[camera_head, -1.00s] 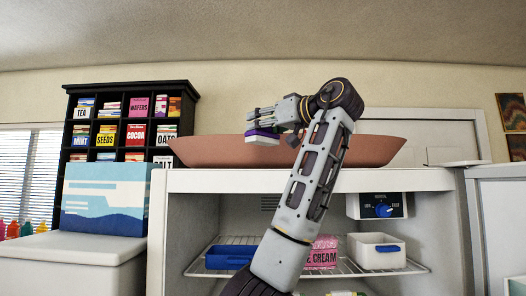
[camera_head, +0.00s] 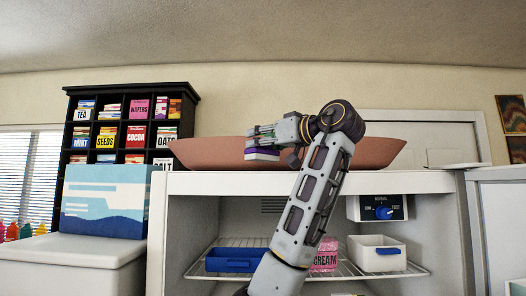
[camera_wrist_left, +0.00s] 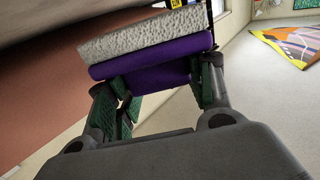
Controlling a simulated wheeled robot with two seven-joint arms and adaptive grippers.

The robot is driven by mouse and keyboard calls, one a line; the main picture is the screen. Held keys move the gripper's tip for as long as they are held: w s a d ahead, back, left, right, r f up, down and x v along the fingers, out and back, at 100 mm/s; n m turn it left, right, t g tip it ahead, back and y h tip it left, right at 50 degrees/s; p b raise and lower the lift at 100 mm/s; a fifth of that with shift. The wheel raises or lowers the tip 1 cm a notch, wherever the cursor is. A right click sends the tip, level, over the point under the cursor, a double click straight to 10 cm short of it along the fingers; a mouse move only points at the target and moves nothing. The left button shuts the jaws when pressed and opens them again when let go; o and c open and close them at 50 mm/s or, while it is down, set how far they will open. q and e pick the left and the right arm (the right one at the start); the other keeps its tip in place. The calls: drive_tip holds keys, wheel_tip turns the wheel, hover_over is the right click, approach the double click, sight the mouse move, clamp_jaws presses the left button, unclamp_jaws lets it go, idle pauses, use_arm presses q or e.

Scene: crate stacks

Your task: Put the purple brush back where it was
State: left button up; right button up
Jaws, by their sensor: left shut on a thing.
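The purple brush (camera_head: 262,151) has a purple back and a pale, rough bristle face. My left gripper (camera_head: 262,138) is shut on it and holds it in front of the reddish-brown bowl (camera_head: 210,152) on top of the open fridge. In the left wrist view the brush (camera_wrist_left: 148,60) lies across between the two green-padded fingers of the gripper (camera_wrist_left: 155,95), bristle side away from the palm. Whether the brush touches the bowl cannot be told. My right gripper is not in view.
The open fridge (camera_head: 420,182) holds a wire shelf with a blue tray (camera_head: 232,260), a pink ice cream box (camera_head: 325,257) and a white bin (camera_head: 366,256). A black shelf of boxes (camera_head: 184,98) stands behind at the left. A blue-and-white box (camera_head: 105,200) sits on a white chest (camera_head: 75,262).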

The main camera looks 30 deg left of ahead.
sight(269, 150)
use_arm(q)
drive_tip(key=shift+f, duration=1.45)
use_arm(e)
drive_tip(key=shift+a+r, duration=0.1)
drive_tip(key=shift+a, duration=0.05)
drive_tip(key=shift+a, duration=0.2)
use_arm(q)
drive_tip(key=shift+f, duration=0.15)
drive_tip(key=o, duration=1)
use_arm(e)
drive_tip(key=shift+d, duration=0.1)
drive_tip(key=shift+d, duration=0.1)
use_arm(q)
drive_tip(key=shift+r, duration=0.2)
